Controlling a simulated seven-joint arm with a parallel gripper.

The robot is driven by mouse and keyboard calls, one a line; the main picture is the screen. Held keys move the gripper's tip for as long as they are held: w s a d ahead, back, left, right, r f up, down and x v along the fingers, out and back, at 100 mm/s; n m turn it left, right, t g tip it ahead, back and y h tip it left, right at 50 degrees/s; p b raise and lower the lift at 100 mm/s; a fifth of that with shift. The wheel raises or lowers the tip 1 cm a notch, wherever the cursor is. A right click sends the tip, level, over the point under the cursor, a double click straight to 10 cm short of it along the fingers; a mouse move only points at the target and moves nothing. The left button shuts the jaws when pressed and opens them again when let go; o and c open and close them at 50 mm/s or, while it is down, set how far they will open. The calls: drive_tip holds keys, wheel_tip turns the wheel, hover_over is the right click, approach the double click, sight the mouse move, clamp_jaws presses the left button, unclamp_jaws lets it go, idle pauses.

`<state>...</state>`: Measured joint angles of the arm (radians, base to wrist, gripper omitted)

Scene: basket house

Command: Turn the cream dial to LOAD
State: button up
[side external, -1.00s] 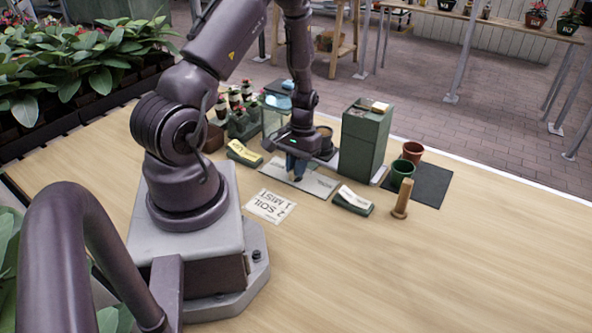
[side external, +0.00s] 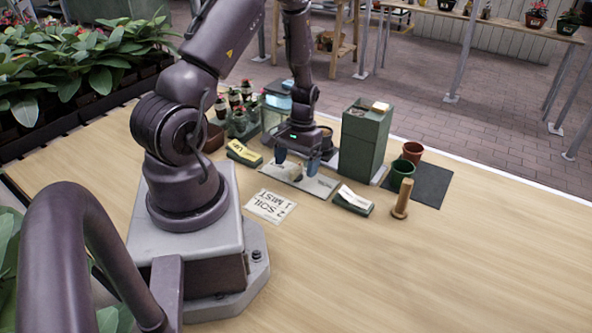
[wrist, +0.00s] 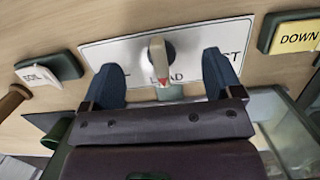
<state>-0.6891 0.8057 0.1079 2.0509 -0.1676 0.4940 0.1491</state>
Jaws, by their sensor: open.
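The cream dial (wrist: 159,62) has a red tip and a dark round base. It sits on a white label plate (wrist: 110,52) and its red tip points at the word LOAD, covering part of it. My gripper (wrist: 161,66) is open, with one blue finger on each side of the dial and clear gaps between. In the side view my gripper (side external: 298,164) is over the plate (side external: 322,186), and the dial is small there.
A yellow DOWN block (wrist: 297,35) and a white-topped SOIL block (wrist: 45,73) flank the plate. A card (side external: 270,206) reads 2 SOIL, 1 MIST. A green hopper box (side external: 364,140), a wooden peg (side external: 401,198) and two pots stand right. The table front is clear.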

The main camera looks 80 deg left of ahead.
drive_tip(key=shift+r, duration=2.9)
drive_tip(key=s+d+r+m+t+y, duration=0.1)
drive_tip(key=d+r+m+t, duration=0.6)
drive_tip(key=d+r, duration=1.5)
wheel_tip(320, 180, up, 4)
drive_tip(key=shift+s+r+m+y, duration=0.1)
drive_tip(key=shift+s+m+y, duration=0.2)
drive_tip(key=shift+s+m, duration=0.6)
